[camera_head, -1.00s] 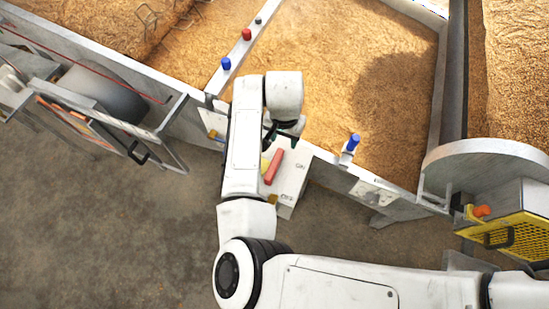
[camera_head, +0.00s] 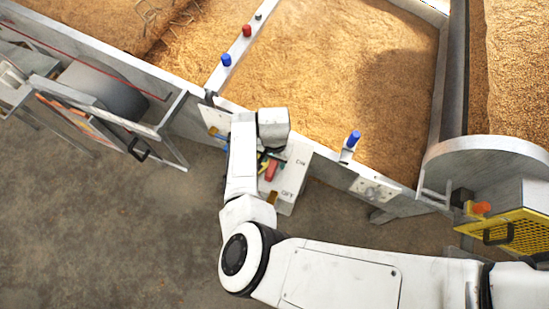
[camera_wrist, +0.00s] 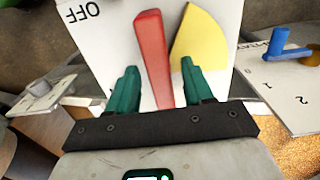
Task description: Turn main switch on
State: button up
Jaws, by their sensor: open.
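The main switch is a white box (camera_head: 290,186) marked ON and OFF, fixed by the grain bin's front wall. Its red handle (camera_head: 271,171) shows partly beside my arm in the head view. In the head view my arm hides most of the gripper.
A panel with a blue knob (camera_wrist: 287,47) and numbers stands right of the switch in the wrist view. Blue (camera_head: 226,60) and red (camera_head: 247,30) knobs sit on the bin divider. A yellow guarded unit (camera_head: 508,236) is at the right. The floor at the lower left is clear.

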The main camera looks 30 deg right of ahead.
jog(key=shift+f, duration=0.1)
jog(key=shift+c, duration=0.4)
grip_shut()
